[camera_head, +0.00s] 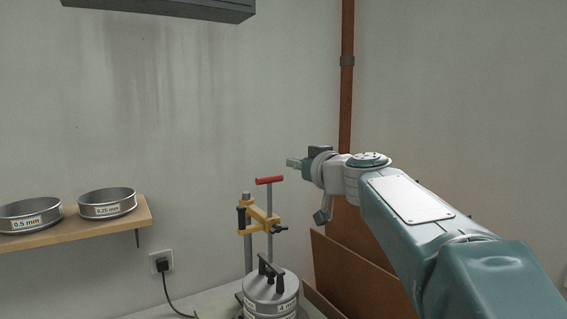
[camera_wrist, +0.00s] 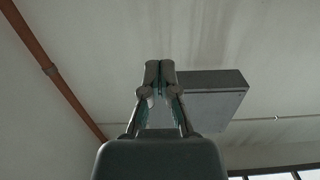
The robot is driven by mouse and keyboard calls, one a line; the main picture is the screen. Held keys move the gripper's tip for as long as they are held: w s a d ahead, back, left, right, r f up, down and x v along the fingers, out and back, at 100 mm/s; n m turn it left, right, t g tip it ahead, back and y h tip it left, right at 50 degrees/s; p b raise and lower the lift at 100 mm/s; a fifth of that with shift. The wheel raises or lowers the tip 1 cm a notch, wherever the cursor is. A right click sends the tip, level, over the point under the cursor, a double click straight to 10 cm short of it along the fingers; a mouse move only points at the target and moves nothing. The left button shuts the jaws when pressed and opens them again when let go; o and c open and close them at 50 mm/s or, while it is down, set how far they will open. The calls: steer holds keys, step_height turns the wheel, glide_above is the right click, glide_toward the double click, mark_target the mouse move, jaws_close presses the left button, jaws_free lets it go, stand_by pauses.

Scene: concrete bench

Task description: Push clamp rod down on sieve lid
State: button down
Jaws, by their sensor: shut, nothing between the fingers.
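The clamp rod (camera_head: 269,215) stands upright with a red T-handle (camera_head: 269,180) on top. It passes through a yellow clamp bracket (camera_head: 258,216) fixed to a grey post (camera_head: 247,255). Below it, the sieve lid (camera_head: 270,285) with a dark handle bar (camera_head: 271,270) tops the sieve stack (camera_head: 271,307) on the bench. The rod's lower end is close to the dark bar; I cannot tell whether they touch. My gripper (camera_head: 293,162) is to the right of the red handle and slightly higher, apart from it. In the wrist view my gripper (camera_wrist: 160,66) is shut with its fingertips together and empty.
A wooden shelf (camera_head: 85,232) at left holds sieves marked 0.5 mm (camera_head: 31,222) and 0.25 mm (camera_head: 107,210). A socket (camera_head: 161,261) with a cable is below. A brown pipe (camera_head: 346,95) and brown boards (camera_head: 352,275) are behind my arm. A grey box (camera_head: 170,8) hangs above.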

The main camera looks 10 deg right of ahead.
steer(key=w+a+f, duration=0.3)
steer(key=w, duration=0.4)
steer(key=shift+w+f, duration=0.35)
steer(key=shift+w, duration=0.05)
stand_by(0.6)
